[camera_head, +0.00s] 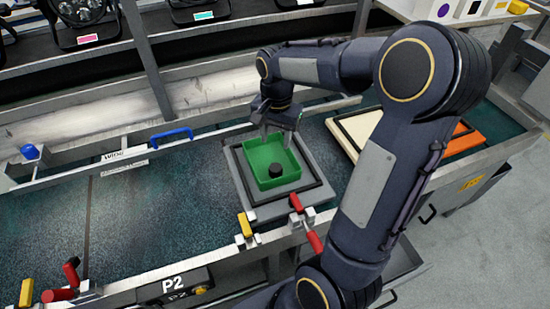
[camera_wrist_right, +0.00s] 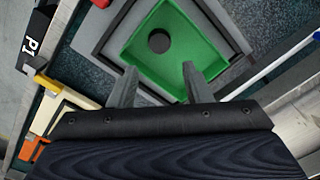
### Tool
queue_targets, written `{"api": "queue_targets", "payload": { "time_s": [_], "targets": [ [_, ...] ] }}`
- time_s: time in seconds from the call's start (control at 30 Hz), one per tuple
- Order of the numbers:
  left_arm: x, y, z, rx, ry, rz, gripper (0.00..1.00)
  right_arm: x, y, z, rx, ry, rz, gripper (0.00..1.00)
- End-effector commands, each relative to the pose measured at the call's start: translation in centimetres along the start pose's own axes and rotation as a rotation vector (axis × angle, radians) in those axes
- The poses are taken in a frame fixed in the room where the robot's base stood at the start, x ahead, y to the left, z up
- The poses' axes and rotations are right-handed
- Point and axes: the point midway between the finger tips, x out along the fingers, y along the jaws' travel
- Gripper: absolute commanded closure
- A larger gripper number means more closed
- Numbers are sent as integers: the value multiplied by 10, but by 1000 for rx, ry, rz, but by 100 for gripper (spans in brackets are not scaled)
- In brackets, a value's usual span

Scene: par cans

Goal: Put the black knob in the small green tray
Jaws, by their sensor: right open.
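The black knob (camera_head: 275,170) lies inside the small green tray (camera_head: 262,187), on its floor and clear of the walls as far as I can see. The tray sits in a grey square frame on the dark green bench surface. In the right wrist view the knob (camera_wrist_right: 159,41) shows near the middle of the tray (camera_wrist_right: 193,69). My right gripper (camera_head: 277,135) is at the tray's back edge, with its fingers (camera_wrist_right: 158,85) apart and nothing between them. The knob is apart from the fingers. My left gripper is not in view.
A cream panel (camera_head: 352,130) and an orange panel (camera_head: 462,142) lie to the right, partly behind my right arm. Red-handled clamps (camera_head: 305,222) and yellow blocks (camera_head: 245,224) line the front rail. A blue handle (camera_head: 171,134) is on the back rail. The bench left of the tray is clear.

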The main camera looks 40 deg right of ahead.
Motion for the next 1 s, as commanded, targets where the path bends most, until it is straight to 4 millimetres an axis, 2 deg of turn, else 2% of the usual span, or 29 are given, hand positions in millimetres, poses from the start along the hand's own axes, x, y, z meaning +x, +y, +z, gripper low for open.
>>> {"api": "queue_targets", "payload": {
  "time_s": [0.13,0.23,0.4,0.5,0.6,0.7,0.93,1.0],
  "targets": [
    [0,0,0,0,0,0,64,-28,17,44,-174,2,-135,56],
    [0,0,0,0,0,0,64,-43,34,89,-358,25,-260,56],
    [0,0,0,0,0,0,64,-47,59,157,-650,115,-438,56],
    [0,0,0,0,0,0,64,-43,68,184,-769,171,-503,56],
    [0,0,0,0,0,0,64,-38,73,199,-842,208,-537,56],
    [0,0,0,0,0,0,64,-36,75,205,-874,225,-550,56],
    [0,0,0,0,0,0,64,-36,75,205,-877,225,-550,56],
    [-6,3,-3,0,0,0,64,-42,75,205,-876,225,-550,56]
  ]
}}
